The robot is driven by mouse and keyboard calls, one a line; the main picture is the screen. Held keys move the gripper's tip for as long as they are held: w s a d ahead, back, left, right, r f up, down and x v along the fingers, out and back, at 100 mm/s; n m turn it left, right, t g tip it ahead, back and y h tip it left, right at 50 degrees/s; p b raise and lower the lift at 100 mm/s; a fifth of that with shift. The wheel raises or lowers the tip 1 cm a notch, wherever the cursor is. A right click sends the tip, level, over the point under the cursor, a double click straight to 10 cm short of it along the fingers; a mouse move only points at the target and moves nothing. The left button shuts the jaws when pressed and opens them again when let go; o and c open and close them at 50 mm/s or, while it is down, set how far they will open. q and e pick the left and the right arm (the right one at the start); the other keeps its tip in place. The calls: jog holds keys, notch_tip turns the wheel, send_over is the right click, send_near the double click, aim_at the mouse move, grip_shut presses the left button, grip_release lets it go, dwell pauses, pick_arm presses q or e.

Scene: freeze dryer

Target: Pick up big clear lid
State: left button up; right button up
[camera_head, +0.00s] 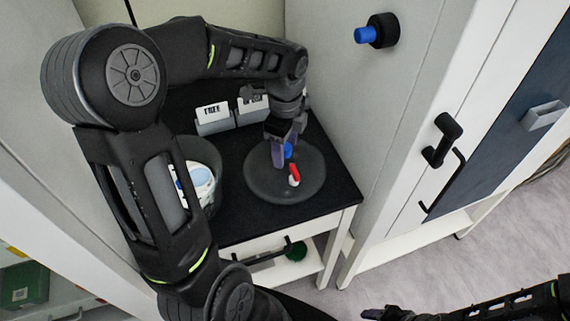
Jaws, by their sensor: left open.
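The big clear lid (262,190) is a round, see-through, dark-looking disc on the right part of the black table top. A small red and white piece (294,175) stands out near its middle, with a blue piece (288,150) behind it. My left gripper (281,158) points down over the lid's far half, open, with its fingers close to the blue piece. I cannot tell whether the fingers touch it. My right arm shows at the bottom right, with what seems to be its gripper (382,312) at the lower edge, too dark to read.
A clear round container (213,165) with white and blue contents stands left of the lid, partly hidden by my left arm. Two labelled grey holders (214,120) stand at the back. A white cabinet wall with a blue-and-black knob (376,31) rises at the right.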

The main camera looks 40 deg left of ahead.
pick_arm(q)
grip_shut()
dwell(0.5)
dwell(0.8)
